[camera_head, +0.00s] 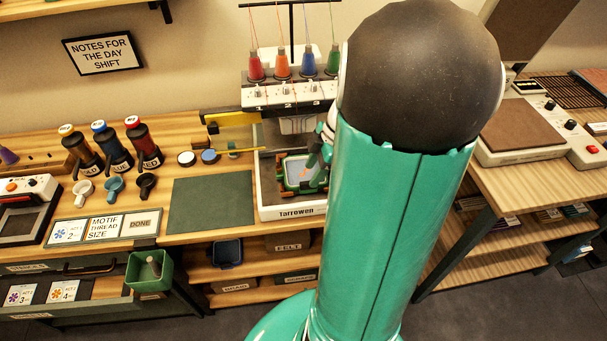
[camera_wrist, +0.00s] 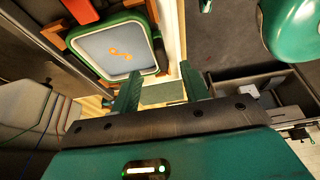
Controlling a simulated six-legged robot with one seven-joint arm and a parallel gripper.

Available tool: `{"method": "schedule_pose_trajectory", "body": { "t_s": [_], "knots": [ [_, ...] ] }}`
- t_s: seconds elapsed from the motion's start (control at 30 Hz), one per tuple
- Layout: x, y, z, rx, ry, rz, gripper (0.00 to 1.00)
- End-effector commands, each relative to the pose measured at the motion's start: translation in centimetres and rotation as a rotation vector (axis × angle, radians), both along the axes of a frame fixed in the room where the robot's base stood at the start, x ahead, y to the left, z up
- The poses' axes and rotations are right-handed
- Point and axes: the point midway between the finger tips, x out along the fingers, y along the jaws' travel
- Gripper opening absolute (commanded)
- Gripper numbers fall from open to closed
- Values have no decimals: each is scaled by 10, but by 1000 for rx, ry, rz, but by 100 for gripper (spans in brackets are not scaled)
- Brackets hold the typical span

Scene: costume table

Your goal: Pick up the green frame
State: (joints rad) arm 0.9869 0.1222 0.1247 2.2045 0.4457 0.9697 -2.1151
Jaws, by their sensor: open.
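The green frame (camera_head: 284,178) lies in the white-edged tray (camera_head: 290,213) labelled Tarrowen, under the embroidery machine. It holds pale fabric with a small orange motif. In the wrist view the green frame (camera_wrist: 107,23) is at the upper left, close beyond my left finger. My gripper (camera_wrist: 160,86) has its two green fingers spread, with nothing held between them. In the head view my gripper (camera_head: 319,168) is at the frame's right side, partly hidden by my arm. I cannot tell whether a finger touches the frame.
The embroidery machine (camera_head: 288,94) with several thread spools stands behind the frame. A dark green mat (camera_head: 212,204) lies left of the tray. Cups, bottles and label cards are farther left. A heat press (camera_head: 522,130) stands on the right table.

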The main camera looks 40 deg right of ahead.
Motion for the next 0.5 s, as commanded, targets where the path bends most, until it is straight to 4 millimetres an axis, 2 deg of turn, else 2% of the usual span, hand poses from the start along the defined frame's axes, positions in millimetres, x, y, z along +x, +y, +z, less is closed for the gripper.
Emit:
{"method": "schedule_pose_trajectory", "body": {
  "t_s": [0.3,0.5],
  "knots": [
    [9,14,-40,4,2,3,45],
    [11,17,-47,1,1,2,45]
  ]
}}
